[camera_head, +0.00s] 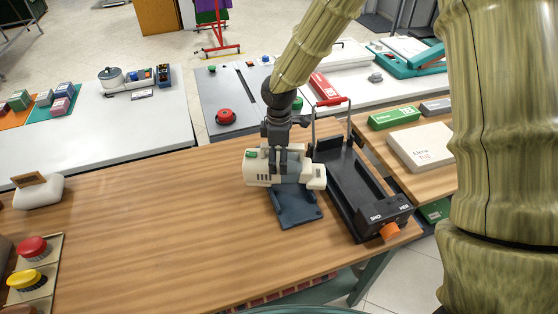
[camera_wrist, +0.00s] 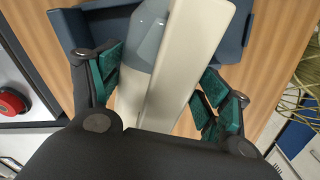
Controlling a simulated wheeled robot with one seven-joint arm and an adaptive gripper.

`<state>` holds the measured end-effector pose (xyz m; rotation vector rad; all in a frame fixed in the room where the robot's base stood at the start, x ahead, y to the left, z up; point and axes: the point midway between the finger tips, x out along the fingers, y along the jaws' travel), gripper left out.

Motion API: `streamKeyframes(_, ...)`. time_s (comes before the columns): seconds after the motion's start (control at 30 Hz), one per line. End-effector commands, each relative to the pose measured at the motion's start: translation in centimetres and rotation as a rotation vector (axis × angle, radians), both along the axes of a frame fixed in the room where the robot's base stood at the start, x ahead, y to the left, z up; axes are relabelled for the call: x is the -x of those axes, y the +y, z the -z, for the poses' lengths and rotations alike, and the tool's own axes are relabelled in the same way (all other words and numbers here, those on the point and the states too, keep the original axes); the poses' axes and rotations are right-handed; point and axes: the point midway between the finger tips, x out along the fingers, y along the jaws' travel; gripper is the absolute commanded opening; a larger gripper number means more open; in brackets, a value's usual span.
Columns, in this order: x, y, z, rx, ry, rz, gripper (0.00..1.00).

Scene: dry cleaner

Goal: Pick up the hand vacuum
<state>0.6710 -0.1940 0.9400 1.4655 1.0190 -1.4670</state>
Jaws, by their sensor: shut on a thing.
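The hand vacuum (camera_head: 258,171) is cream with a grey-blue clear section and a green patch. It lies across a dark blue base (camera_head: 298,210) on the wooden table. My gripper (camera_head: 283,172) comes down over its middle from above. In the wrist view, the gripper's green-padded fingers (camera_wrist: 160,98) stand on either side of the vacuum's body (camera_wrist: 186,60) and are shut on it. The blue base (camera_wrist: 86,27) shows behind it. I cannot tell whether the vacuum touches the base.
A black tray-like device (camera_head: 349,182) with an orange knob stands close on the right. A white dispenser (camera_head: 39,191) and a panel of coloured buttons (camera_head: 32,265) are at the left. The wooden tabletop (camera_head: 150,230) between is clear. A panel with a red button (camera_head: 226,116) lies behind.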

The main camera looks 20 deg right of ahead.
Motion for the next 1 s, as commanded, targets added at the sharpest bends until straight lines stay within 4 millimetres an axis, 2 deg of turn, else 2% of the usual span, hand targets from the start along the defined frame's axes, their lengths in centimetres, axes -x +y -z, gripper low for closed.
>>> streamKeyframes(0.27, -0.1, 0.0, -2.8, -0.002, -0.004, 0.001, 0.2)
streamKeyframes(0.8, 10.5, 2.2, -3.5, 0.0, -0.001, -0.001, 0.2)
streamKeyframes(1.0, 13.5, 2.8, -3.9, -0.001, -0.001, 0.0, 0.2)
